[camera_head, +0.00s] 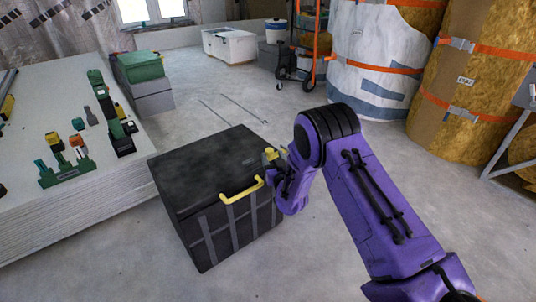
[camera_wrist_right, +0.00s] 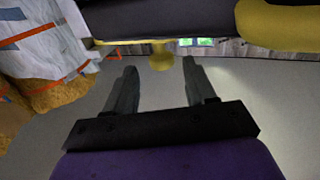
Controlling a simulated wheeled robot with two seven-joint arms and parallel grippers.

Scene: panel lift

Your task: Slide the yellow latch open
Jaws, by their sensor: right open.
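A black box (camera_head: 215,190) with a yellow handle (camera_head: 243,191) on its front stands on the floor in the head view. A small yellow latch (camera_head: 269,153) shows at the box's right top edge, partly hidden by my right gripper (camera_head: 278,163). In the right wrist view the latch's yellow knob (camera_wrist_right: 160,57) sticks out from a dark edge. The open fingers of my right gripper (camera_wrist_right: 159,67) are on either side of the knob's line, with gaps to both. I cannot tell how deep the knob lies between them. My left gripper is not in view.
A stack of pale panels (camera_head: 110,190) with green and black tools stands at the left. Large wrapped insulation rolls (camera_head: 380,55) and an orange hand truck (camera_head: 308,50) are at the back. Two thin rods (camera_head: 230,110) lie on the floor behind the box.

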